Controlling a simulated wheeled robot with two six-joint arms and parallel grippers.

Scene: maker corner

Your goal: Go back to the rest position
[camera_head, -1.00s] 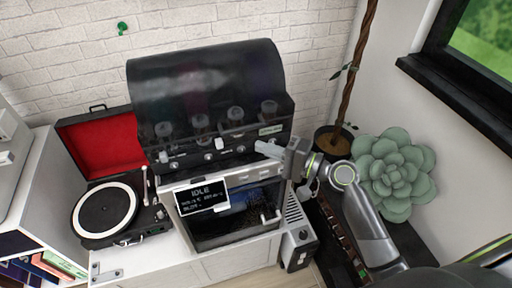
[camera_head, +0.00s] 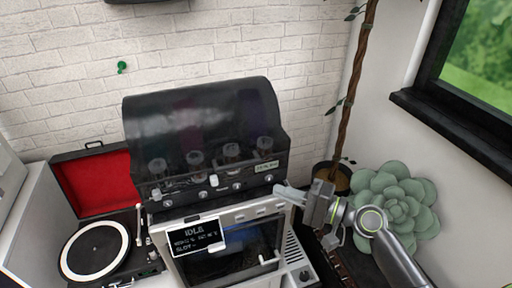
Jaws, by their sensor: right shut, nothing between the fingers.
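My right gripper (camera_head: 284,191) is shut and empty. It points left, in front of the lower right corner of the black machine (camera_head: 200,120) with a domed dark cover. I cannot tell whether it touches the machine. My right arm comes in from the lower right. My left gripper is not in view.
Under the cover stand several dark cylinders. An open red-lined record player (camera_head: 95,250) stands left. A succulent (camera_head: 395,200) and potted trunk (camera_head: 352,110) stand right, near the window ledge (camera_head: 455,118).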

